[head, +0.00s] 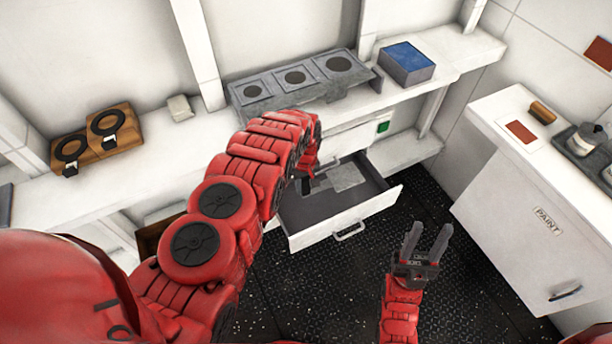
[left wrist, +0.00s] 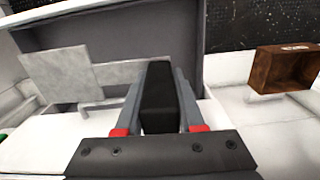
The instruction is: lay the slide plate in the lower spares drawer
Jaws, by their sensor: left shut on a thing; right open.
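The open spares drawer (head: 325,228) juts out below another closed drawer front (head: 352,137); its dark grey inside also shows in the left wrist view (left wrist: 140,38). A light grey flat piece, which looks like the slide plate (head: 348,177), is over or in the drawer. In the left wrist view the plate (left wrist: 58,75) has a narrow strip running to my fingers. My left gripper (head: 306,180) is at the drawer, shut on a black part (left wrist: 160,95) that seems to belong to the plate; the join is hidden. My right gripper (head: 424,245) is open and empty, right of the drawer.
A grey panel with round openings (head: 295,78) and a blue-topped box (head: 406,62) stand on the counter. A brown holder with black rings (head: 97,137) is at left. A brown box (left wrist: 286,68) is beside the drawer. A white paint cabinet (head: 535,215) stands right. Dark floor between is clear.

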